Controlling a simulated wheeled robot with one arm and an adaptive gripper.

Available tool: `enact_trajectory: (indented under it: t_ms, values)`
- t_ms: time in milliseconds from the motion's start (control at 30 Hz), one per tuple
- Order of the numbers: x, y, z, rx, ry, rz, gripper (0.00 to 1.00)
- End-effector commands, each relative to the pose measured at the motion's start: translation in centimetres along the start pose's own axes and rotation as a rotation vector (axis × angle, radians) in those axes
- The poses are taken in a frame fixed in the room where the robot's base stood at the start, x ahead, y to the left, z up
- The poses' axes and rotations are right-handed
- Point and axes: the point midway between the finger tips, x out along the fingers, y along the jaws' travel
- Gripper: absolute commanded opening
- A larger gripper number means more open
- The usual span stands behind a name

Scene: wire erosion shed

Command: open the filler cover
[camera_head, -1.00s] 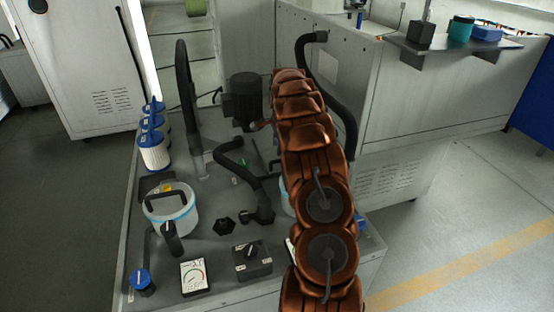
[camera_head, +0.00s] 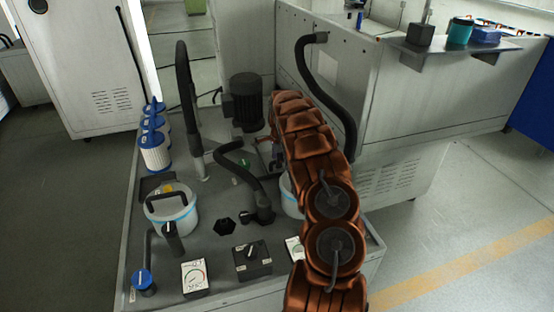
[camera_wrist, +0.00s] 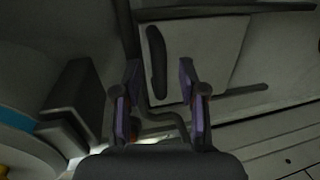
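I cannot tell for certain which part is the filler cover. In the wrist view a pale flat plate (camera_wrist: 205,60) with a dark upright bar (camera_wrist: 157,62) at its left side lies beyond my gripper (camera_wrist: 158,78). The bar shows between the fingers; whether they touch it I cannot tell. The fingers, with purple pads, stand apart with nothing visibly held. In the head view my orange-brown arm reaches over the right part of the grey machine top (camera_head: 205,245), and my gripper shows only in part beside the arm, near the black motor (camera_head: 246,102).
A white bucket with a dark handle (camera_head: 170,213) stands at left, near blue-capped filters (camera_head: 154,150). A dial box (camera_head: 194,278), a black switch box (camera_head: 252,260) and a black hose (camera_head: 240,165) are on the top.

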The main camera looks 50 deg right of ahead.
Motion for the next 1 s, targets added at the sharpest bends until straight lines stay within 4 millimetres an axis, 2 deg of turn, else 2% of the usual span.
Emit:
enact_trajectory:
  t_ms: [33,400,1000]
  values:
    - [0.0,0.0,0.01,0.0,0.0,0.0,0.37]
    - [-0.01,-0.02,0.02,0.0,0.0,0.0,0.0]
    - [-0.02,-0.3,0.02,0.0,-0.004,-0.002,0.0]
